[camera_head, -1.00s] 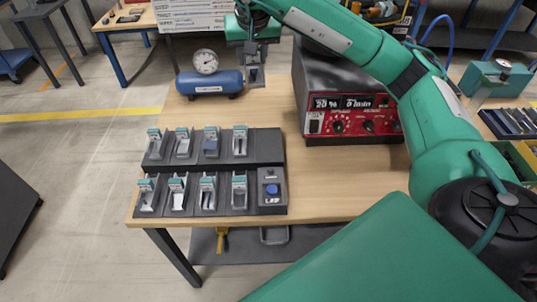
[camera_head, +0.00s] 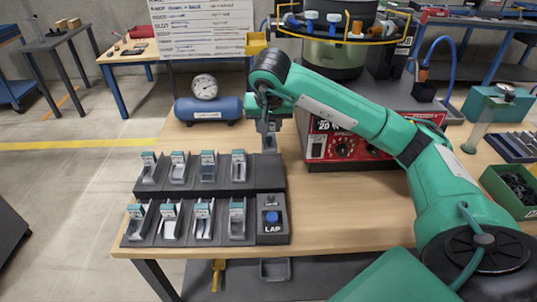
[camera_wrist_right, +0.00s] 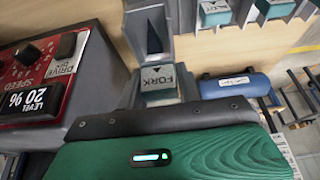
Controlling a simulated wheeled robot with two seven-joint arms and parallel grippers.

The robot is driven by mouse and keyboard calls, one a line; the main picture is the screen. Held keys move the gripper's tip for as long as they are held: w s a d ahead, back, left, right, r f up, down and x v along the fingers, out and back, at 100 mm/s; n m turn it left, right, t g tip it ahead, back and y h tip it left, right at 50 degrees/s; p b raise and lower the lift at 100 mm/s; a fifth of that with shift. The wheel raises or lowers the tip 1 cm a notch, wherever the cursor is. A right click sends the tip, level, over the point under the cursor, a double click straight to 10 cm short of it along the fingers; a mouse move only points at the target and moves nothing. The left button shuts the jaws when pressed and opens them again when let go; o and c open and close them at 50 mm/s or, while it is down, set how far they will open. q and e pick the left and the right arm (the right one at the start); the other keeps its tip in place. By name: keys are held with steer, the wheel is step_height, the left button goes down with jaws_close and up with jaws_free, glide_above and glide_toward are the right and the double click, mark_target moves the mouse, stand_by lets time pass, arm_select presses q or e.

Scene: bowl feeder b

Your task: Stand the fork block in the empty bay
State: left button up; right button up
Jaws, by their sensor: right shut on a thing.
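My right gripper (camera_head: 268,140) is shut on the fork block, at the back right corner of the bay rack and above the table. In the right wrist view the fork block (camera_wrist_right: 158,78), with a teal top and a white FORK label, sits between the grey fingers. In the head view the fingers mostly hide it. My left gripper is not in view.
A blue air tank (camera_head: 207,108) with a gauge stands behind the rack. A black and red control box (camera_head: 345,150) stands close to the right of my gripper. A LAB button block (camera_head: 272,220) is at the rack's front right. Bare tabletop (camera_head: 345,205) lies to its right.

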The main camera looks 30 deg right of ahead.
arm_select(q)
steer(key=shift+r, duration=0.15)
arm_select(e)
step_height(320, 180, down, 10)
steer(key=shift+r, duration=0.1)
stand_by(0.4)
steer(key=shift+f, duration=0.2)
steer(key=o, duration=1.1)
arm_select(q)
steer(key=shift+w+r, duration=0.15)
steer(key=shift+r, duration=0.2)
arm_select(e)
steer(key=shift+o, duration=0.2)
steer(key=shift+r, duration=0.1)
